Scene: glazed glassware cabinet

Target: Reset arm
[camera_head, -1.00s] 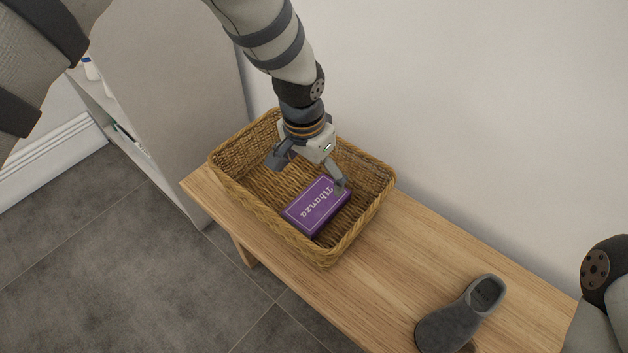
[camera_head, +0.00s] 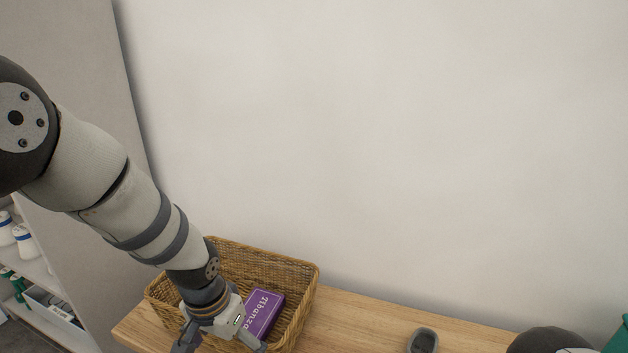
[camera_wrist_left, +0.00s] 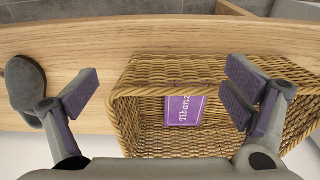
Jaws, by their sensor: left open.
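My left gripper (camera_head: 224,345) is open and empty, seen at the bottom of the head view in front of the wicker basket (camera_head: 262,257). In the left wrist view its spread fingers (camera_wrist_left: 160,92) show apart, with nothing between the pads; the right finger overlaps the basket (camera_wrist_left: 190,67). The purple box (camera_head: 264,312) lies inside the basket, partly hidden by the gripper in the head view. It also shows in the wrist view (camera_wrist_left: 183,110), apart from the fingers. My right gripper is not in view.
The basket stands on a wooden bench (camera_head: 360,335) against a bare wall. A grey shoe (camera_head: 422,341) is on the bench to the right, also in the wrist view (camera_wrist_left: 24,84). A cabinet with shelves of bottles (camera_head: 25,240) stands at the left.

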